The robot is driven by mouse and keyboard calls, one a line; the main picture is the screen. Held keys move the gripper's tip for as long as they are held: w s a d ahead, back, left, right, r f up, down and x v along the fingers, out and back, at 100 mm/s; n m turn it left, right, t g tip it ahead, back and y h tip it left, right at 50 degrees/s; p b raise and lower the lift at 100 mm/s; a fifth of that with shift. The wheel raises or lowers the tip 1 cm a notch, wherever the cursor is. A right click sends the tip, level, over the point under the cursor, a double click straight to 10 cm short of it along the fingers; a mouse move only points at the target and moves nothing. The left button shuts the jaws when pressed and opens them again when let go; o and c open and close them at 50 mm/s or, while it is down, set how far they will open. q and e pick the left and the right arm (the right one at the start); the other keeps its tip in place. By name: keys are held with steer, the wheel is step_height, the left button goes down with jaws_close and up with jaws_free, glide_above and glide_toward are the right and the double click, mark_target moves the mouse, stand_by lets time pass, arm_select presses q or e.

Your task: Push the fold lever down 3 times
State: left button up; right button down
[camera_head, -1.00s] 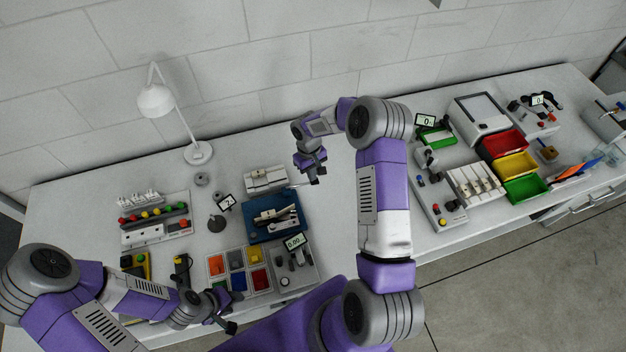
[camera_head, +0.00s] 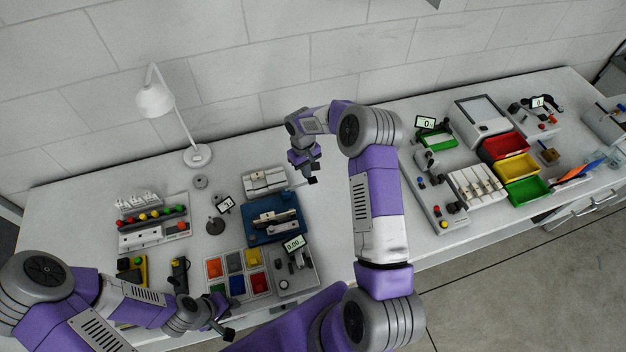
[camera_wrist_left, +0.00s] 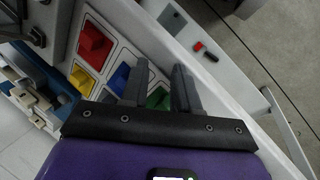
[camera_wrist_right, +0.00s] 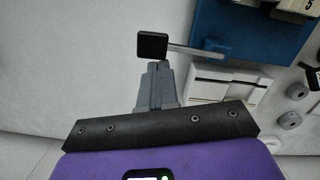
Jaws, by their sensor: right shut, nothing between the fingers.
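The blue folding machine (camera_head: 262,238) stands mid-table with a pale metal bar across its top. Its fold lever is a thin metal rod with a black square knob; the knob (camera_head: 312,181) sticks out at the machine's right side. In the right wrist view the knob (camera_wrist_right: 152,46) lies just beyond my shut fingertips (camera_wrist_right: 157,66); I cannot tell whether they touch. My right gripper (camera_head: 311,171) is shut and empty, beside the knob. My left gripper (camera_head: 226,321) is open and empty near the front edge; its fingers (camera_wrist_left: 160,82) show apart in the left wrist view.
A small display (camera_head: 224,204) stands left of the machine; its digit is hard to read. A white block (camera_head: 265,181) sits behind it. Trays of coloured pieces (camera_head: 237,282) and a device with a 0.00 display (camera_head: 294,243) are in front.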

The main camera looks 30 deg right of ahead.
arm_select(q)
steer(key=r+p, duration=0.1)
steer(key=p, duration=0.1)
steer(key=r+p, duration=0.2)
steer(key=shift+w+d, duration=0.2)
steer(key=shift+s+r+p, duration=0.1)
steer(key=shift+r+p, duration=0.1)
steer(key=shift+p, duration=0.15)
arm_select(e)
step_height(320, 180, up, 8)
steer(key=shift+w, duration=0.4)
steer(key=shift+f, duration=0.1)
